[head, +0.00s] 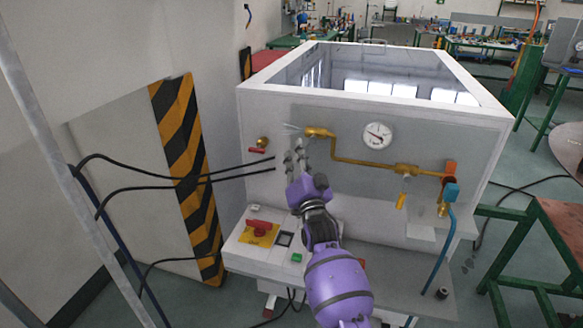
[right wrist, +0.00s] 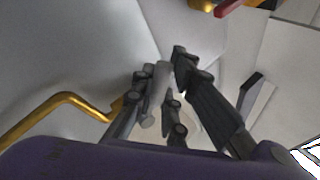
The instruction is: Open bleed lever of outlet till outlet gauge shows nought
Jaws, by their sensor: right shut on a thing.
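The white generator cabinet (head: 258,115) has a grey front panel with a round gauge (head: 377,135) on it. The gauge has a dark needle, but its numbers are too small to read. A brass pipe (head: 345,161) runs from a fitting at the panel's upper left to valves on the right. My right gripper (head: 296,156) is in front of the panel's left part, below that fitting. In the right wrist view its fingers (right wrist: 160,88) are closed about a pale cylindrical handle (right wrist: 153,103). I cannot tell whether this is the outlet bleed lever. My left gripper is not in view.
A red-handled valve (head: 258,149) sits left of the gripper. A lower ledge carries a red switch on a yellow plate (head: 259,232) and a green button (head: 297,257). A blue hose (head: 446,240) hangs at the right. Black cables cross the left, near a striped post (head: 185,150).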

